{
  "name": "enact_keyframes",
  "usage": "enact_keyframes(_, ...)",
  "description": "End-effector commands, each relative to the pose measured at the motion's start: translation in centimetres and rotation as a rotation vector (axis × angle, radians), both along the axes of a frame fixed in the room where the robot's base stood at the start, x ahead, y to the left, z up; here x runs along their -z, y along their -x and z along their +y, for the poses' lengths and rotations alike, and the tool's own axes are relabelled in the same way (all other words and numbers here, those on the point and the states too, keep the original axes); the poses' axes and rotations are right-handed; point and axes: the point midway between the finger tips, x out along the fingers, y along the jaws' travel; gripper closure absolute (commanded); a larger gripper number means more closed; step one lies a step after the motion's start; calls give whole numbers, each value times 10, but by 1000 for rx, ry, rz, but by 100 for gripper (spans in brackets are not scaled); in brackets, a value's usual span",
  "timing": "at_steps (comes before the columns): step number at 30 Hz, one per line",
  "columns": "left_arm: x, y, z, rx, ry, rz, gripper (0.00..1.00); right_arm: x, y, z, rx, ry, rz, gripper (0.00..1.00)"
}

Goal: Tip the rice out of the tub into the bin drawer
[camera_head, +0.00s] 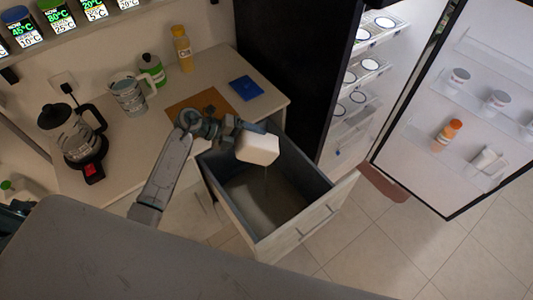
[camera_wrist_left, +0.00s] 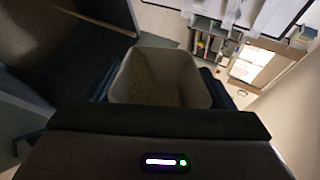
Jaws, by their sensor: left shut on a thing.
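My left gripper (camera_head: 240,128) is shut on a white tub (camera_head: 258,149) and holds it over the open bin drawer (camera_head: 290,238). In the head view the tub is tilted, and a thin dark streak shows below it inside the drawer. In the left wrist view the tub (camera_wrist_left: 196,68) is between the fingers, and grainy rice (camera_wrist_left: 155,85) shows inside it. The drawer's inside looks grey-brown, and I cannot tell how much rice lies there. My right gripper is not in view.
The fridge door (camera_head: 455,110) stands open at right.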

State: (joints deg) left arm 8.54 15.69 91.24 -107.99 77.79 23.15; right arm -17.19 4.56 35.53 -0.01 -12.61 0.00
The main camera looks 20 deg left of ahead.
Motion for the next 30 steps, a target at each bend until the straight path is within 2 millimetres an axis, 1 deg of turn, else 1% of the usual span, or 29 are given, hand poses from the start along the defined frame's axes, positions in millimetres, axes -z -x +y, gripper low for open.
enact_keyframes(30, 0, -9, 3, -1, 43, 103, 55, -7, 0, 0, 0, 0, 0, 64)
